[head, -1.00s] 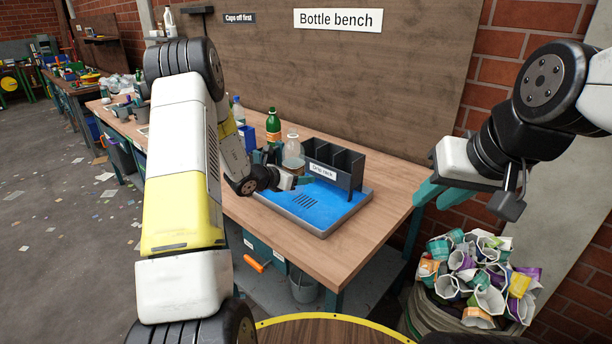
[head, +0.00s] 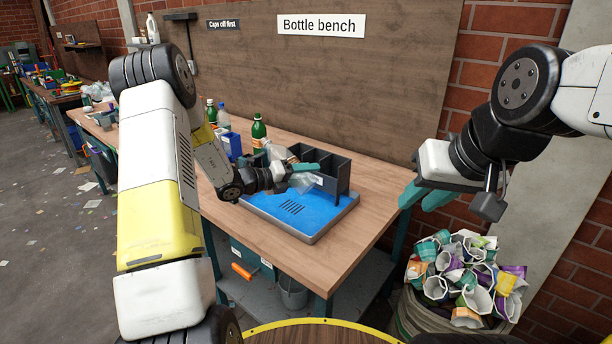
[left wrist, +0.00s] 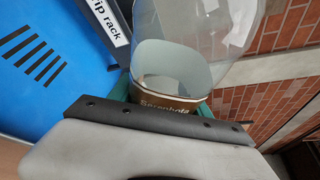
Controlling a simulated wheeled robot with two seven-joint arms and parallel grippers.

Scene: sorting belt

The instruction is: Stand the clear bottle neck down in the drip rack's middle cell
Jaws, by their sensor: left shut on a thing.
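The clear bottle (head: 303,183) is held in my left gripper (head: 292,170), tilted, in front of the drip rack (head: 339,181). Part of it shows below the teal fingers and part behind them, towards the upper left. I cannot tell which end is the neck. In the left wrist view the clear bottle (left wrist: 185,65) with its brown label band (left wrist: 165,102) is close up between the fingers. The dark rack has open-topped cells and stands at the back of the blue tray (head: 290,222); its cells look empty. My right gripper (head: 425,197) is open and empty, right of the bench.
A green bottle (head: 258,131), a pale blue-capped bottle (head: 223,117) and a blue box (head: 232,146) stand left of the rack. The bench (head: 368,215) is clear to its right. A bin of crushed cups (head: 462,280) stands on the floor at right.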

